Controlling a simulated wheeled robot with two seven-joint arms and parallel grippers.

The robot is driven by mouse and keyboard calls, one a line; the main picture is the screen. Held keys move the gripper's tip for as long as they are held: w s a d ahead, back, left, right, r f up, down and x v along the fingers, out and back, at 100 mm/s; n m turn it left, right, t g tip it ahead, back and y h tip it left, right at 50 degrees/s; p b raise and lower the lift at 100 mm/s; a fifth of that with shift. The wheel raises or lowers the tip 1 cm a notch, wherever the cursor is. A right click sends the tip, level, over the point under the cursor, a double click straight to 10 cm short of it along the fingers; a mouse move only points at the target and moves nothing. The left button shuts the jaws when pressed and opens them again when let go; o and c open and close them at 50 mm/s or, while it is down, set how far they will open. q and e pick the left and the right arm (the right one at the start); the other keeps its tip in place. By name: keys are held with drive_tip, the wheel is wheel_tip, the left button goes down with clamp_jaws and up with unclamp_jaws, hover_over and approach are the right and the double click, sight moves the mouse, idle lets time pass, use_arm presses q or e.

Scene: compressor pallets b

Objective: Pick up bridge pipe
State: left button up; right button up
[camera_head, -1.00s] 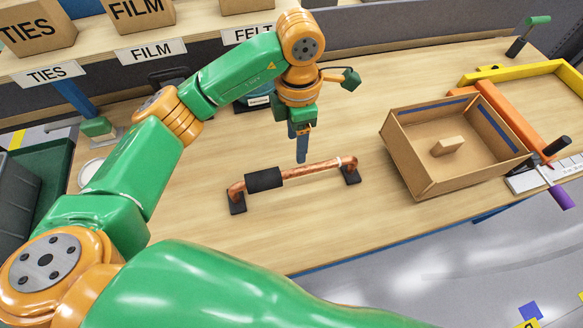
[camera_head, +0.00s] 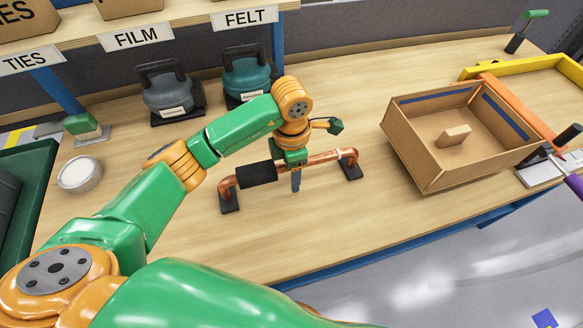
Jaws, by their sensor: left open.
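The bridge pipe (camera_head: 324,159) is a copper tube with bent ends and a black sleeve (camera_head: 257,174) on its left part. It stands on two small black feet on the wooden table. My left gripper (camera_head: 295,182) points down at the middle of the pipe, just right of the sleeve. My right gripper is not in view.
An open cardboard box (camera_head: 425,180) with a small block (camera_head: 454,135) stands right of the pipe. Two dark weights, one grey (camera_head: 168,93) and one teal (camera_head: 246,77), stand behind. A round tin (camera_head: 79,174) is at the left. The table in front of the pipe is clear.

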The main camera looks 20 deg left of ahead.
use_arm(q)
drive_tip(key=shift+f, duration=0.25)
clamp_jaws()
idle(1.3)
